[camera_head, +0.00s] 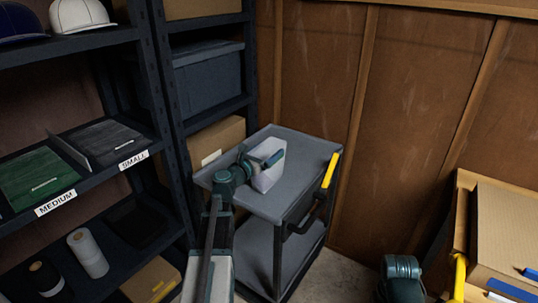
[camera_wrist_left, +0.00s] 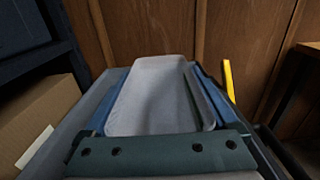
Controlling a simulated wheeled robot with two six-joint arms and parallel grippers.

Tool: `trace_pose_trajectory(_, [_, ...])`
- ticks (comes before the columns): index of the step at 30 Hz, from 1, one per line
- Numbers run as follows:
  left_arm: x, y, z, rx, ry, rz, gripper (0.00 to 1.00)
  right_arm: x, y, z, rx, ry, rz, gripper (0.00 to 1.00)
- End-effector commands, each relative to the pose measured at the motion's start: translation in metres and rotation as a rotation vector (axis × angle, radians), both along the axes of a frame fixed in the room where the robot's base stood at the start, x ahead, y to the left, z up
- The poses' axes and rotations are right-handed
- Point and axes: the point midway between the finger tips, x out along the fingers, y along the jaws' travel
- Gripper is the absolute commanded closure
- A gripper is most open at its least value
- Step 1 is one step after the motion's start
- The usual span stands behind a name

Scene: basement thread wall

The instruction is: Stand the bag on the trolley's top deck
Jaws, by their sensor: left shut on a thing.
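The bag (camera_head: 269,176) is pale grey-white and appears upright, over the middle of the trolley's grey top deck (camera_head: 281,208). My left gripper (camera_head: 262,158) is shut on the bag near its upper part. In the left wrist view the bag (camera_wrist_left: 152,98) fills the space between the two blue fingers of my left gripper (camera_wrist_left: 155,115). I cannot tell whether the bag's base touches the deck or is just above it. My right gripper is not in view.
The trolley has a yellow-marked handle (camera_head: 331,170) on its right and a lower shelf (camera_head: 262,250). A dark shelf rack with a cardboard box (camera_head: 217,141) stands close on the left. Wood panelling is behind. A workbench with a cardboard box (camera_head: 505,235) is at right.

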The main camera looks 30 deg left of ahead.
Motion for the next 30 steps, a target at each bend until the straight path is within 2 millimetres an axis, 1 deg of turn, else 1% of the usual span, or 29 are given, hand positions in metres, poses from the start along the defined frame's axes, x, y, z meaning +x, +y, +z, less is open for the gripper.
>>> trace_pose_trajectory(5, [0.0, 0.0, 0.001, 0.0, 0.0, 0.0, 0.85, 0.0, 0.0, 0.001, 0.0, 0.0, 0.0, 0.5])
trace_pose_trajectory(9, [0.0, 0.0, -0.004, 0.0, 0.0, 0.0, 0.85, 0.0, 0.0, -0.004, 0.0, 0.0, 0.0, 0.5])
trace_pose_trajectory(10, [0.0, 0.0, -0.003, 0.0, 0.0, 0.0, 0.04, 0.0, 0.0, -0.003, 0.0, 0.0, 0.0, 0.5])
trace_pose_trajectory(11, [0.0, 0.0, -0.002, 0.0, 0.0, 0.0, 0.0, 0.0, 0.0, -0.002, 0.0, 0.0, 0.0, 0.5])
trace_pose_trajectory(17, [0.0, 0.0, -0.002, 0.0, 0.0, 0.0, 0.0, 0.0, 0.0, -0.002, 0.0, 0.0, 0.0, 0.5])
trace_pose_trajectory(21, [0.0, 0.0, 0.005, 0.0, 0.0, 0.0, 0.0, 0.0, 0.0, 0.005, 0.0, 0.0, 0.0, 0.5])
trace_pose_trajectory(22, [-0.006, 0.0, 0.002, 0.0, 0.0, 0.001, 0.0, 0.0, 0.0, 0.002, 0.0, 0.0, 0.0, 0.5])
trace_pose_trajectory(26, [-0.031, 0.0, 0.001, 0.0, 0.0, 0.002, 0.0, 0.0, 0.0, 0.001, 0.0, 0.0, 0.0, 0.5])
trace_pose_trajectory(30, [-0.061, 0.003, 0.001, 0.0, 0.0, 0.003, 0.0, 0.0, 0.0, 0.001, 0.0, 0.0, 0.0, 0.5])
